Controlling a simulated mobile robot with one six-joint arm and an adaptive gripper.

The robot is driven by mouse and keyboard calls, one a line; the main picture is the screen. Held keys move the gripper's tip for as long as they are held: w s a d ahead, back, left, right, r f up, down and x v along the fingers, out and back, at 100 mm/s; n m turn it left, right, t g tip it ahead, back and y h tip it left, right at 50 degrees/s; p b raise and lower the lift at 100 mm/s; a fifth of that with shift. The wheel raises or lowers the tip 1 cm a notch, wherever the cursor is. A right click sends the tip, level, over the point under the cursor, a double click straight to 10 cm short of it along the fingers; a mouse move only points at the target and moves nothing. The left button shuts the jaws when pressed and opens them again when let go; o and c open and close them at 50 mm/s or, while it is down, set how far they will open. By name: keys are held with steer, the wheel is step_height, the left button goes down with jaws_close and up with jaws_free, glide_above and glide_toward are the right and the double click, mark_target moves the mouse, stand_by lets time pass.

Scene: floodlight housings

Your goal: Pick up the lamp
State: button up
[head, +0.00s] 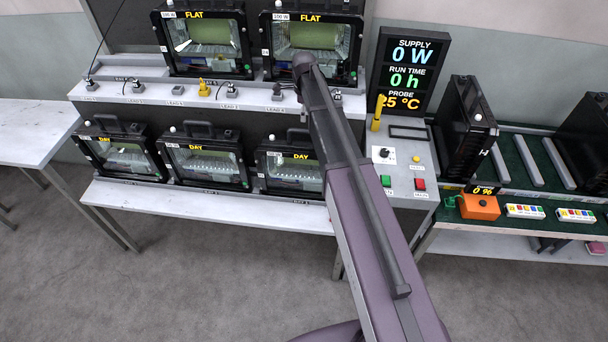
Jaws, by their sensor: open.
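Several black floodlight lamps stand in view, and I cannot tell which one the task means. Two with lit "FLAT" labels, a left one (208,35) and a right one (313,38), stand upright on the upper shelf. Three with "DAY" labels stand below: left (125,160), middle (204,165) and right (288,172). Two more housings, a nearer one (465,115) and one cut by the right edge (596,140), stand edge-on over the green rack. My arm crosses the centre, its visible end overlapping the right "FLAT" lamp. My gripper does not show.
Lead connectors and a yellow clip (204,89) line the white shelf (135,96). A supply panel (412,68) reads 0 W, 0 h, 25 °C above a control box with green and red buttons. An orange box (479,207) sits before the green rack (522,157). The foreground floor is clear.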

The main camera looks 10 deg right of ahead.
mark_target(303, 131)
steer(key=shift+f+b, duration=1.6)
steer(key=shift+f, duration=0.3)
steer(key=shift+f, duration=0.1)
steer(key=shift+w+a+f+b, duration=0.1)
steer(key=shift+f+b, duration=1.15)
steer(key=shift+b, duration=0.05)
steer(key=shift+w+a+f+b, duration=0.1)
steer(key=shift+f+b, duration=1.15)
steer(key=shift+b, duration=0.05)
steer(key=shift+s, duration=0.1)
jaws_close()
